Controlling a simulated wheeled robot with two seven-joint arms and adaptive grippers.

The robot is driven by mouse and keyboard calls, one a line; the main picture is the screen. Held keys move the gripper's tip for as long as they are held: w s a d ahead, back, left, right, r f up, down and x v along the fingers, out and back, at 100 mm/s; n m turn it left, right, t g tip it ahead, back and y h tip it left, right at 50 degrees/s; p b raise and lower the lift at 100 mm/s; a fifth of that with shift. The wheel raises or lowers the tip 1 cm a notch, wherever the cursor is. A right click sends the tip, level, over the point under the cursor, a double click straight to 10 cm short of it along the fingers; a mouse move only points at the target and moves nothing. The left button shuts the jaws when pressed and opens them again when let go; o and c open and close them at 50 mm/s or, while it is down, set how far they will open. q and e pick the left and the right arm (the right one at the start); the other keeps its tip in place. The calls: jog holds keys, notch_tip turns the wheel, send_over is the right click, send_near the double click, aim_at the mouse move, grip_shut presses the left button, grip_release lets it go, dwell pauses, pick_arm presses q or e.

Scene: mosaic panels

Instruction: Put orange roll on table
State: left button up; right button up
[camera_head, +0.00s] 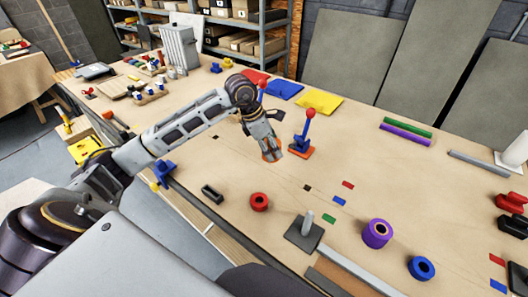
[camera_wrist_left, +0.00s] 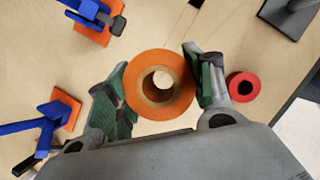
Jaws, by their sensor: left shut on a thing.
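The orange roll (camera_wrist_left: 160,62) is a short ring with a tan core and a hole through its middle. In the left wrist view it sits between the two green-padded fingers of my left gripper (camera_wrist_left: 160,88). In the head view my left gripper (camera_head: 270,152) points down at the wooden table (camera_head: 300,215), with the orange roll (camera_head: 271,156) at its tips. I cannot tell whether the roll touches the table or is just above it. My right gripper is not in view.
A blue clamp with a red knob (camera_head: 302,143) stands on an orange base just right of my left gripper. A red roll (camera_head: 259,202), a post on a dark base (camera_head: 305,231), a purple roll (camera_head: 377,233) and a blue roll (camera_head: 421,268) stand nearer the front. Bare table lies right of the clamp.

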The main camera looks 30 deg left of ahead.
pick_arm(q)
notch_tip(320, 180, down, 4)
jog(key=shift+f+p, duration=0.1)
jog(key=shift+p, duration=0.25)
jog(key=shift+f, duration=0.1)
jog(key=shift+f, duration=0.1)
jog(key=shift+f, duration=0.2)
jog(key=shift+f+p, duration=0.4)
jog(key=shift+f, duration=1.15)
jog(key=shift+f, duration=0.2)
jog(key=o, duration=1.1)
